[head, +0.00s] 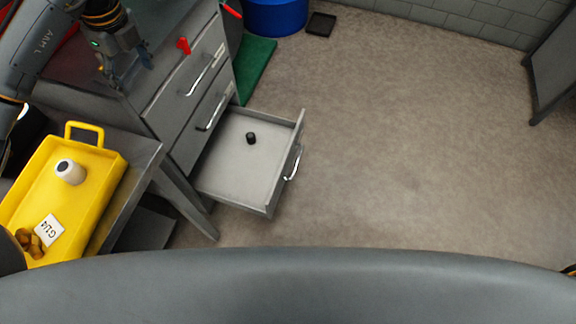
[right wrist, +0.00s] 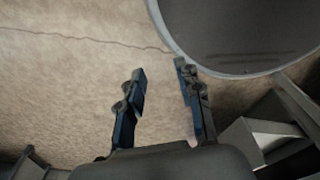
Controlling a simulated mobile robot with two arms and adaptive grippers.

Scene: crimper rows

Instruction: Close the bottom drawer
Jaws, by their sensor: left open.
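The bottom drawer (head: 225,184) is grey and pulled well out of the grey cabinet (head: 160,140) in the head view. A small black cylinder (head: 251,138) stands on its floor. Its metal handle (head: 293,163) is on the front panel, facing right. Two drawers above it are shut. My left gripper (head: 132,84) is open and empty above the cabinet top, up and left of the drawer, touching none of it. My right gripper (right wrist: 162,72) is open and empty in the right wrist view, with floor behind its fingers. The drawer is not identifiable in that view.
A yellow tray (head: 105,170) with a white cylinder (head: 70,172) and a label card sits on a side table left of the drawer. A blue bin (head: 275,15) and green mat (head: 256,65) are behind the cabinet. Floor right of the drawer is clear.

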